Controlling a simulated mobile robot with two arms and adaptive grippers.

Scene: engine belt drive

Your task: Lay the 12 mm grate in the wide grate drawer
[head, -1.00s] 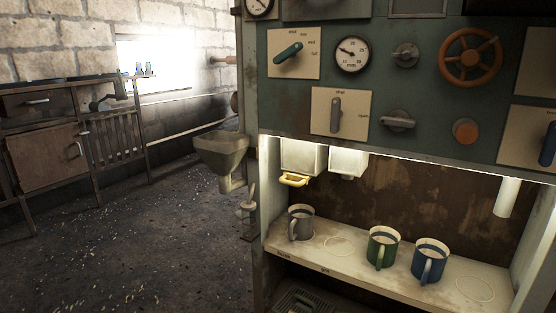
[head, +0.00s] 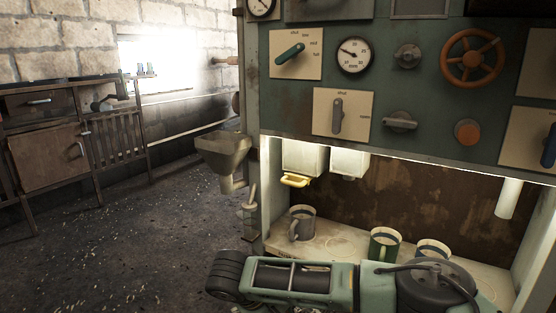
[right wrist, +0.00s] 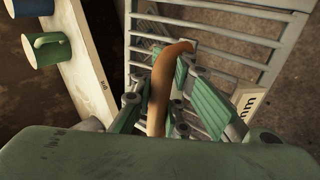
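In the right wrist view, a metal grate (right wrist: 250,43) of pale bars lies beyond my right gripper (right wrist: 171,88). A plate (right wrist: 249,106) marked "mm" sits beside it; its number is not readable. A curved orange-brown handle (right wrist: 160,84) runs between the green-padded fingers toward the bars. I cannot tell whether the fingers press on it, nor whether the grate is loose or in a drawer. In the head view, my right arm (head: 300,280) crosses the bottom; its gripper is out of frame. My left gripper is not in view.
A pale shelf (head: 330,243) carries a grey mug (head: 302,222), a green mug (head: 383,246) and a blue mug (head: 432,247). A panel of dials and levers, with an orange wheel (head: 471,54), stands above. A funnel (head: 222,152) hangs at its left.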

